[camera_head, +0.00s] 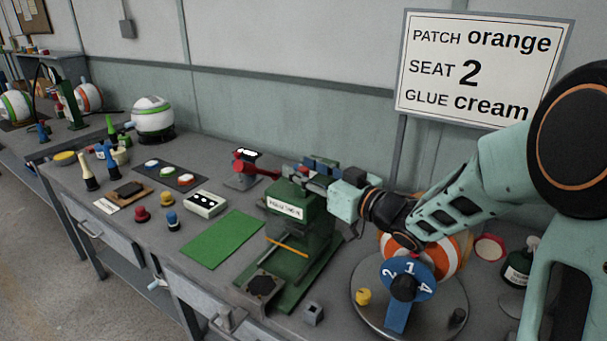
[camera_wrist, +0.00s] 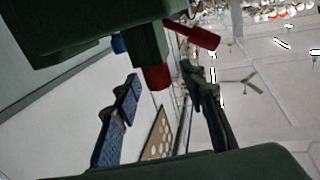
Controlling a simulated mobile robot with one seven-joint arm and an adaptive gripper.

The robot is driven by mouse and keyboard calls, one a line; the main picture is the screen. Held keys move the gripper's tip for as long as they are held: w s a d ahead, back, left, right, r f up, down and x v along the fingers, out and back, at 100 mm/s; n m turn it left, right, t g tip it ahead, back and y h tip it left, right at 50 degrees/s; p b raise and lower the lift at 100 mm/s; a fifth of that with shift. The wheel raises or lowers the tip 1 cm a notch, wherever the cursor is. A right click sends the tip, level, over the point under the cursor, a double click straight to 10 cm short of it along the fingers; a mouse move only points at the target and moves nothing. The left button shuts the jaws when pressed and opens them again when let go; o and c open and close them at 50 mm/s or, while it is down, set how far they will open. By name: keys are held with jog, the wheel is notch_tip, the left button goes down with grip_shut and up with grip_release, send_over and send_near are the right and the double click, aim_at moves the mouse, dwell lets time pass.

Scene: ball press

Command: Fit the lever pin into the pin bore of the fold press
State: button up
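The green fold press (camera_head: 297,200) stands on the bench in the middle of the head view, with a white label on its upper block and a dark square pad (camera_head: 262,285) at its front. My gripper (camera_head: 312,180) reaches in from the right, level with the press top. Blue and grey parts crowd around its fingertips, so I cannot tell whether it grips anything. I cannot make out the lever pin or the pin bore for certain. In the wrist view a red cylinder (camera_wrist: 155,77) sticks out of a dark green body (camera_wrist: 148,45), very close.
A red-handled device (camera_head: 245,168) stands behind and left of the press. A green mat (camera_head: 222,238) lies left of it, bare. A round turntable (camera_head: 435,305) with a blue numbered dial (camera_head: 390,268) and an orange-striped ball (camera_head: 447,255) is to the right.

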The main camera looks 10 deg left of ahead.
aim_at(304, 169)
notch_tip(304, 169, up, 9)
jog(key=shift+f, duration=0.15)
dwell(0.4)
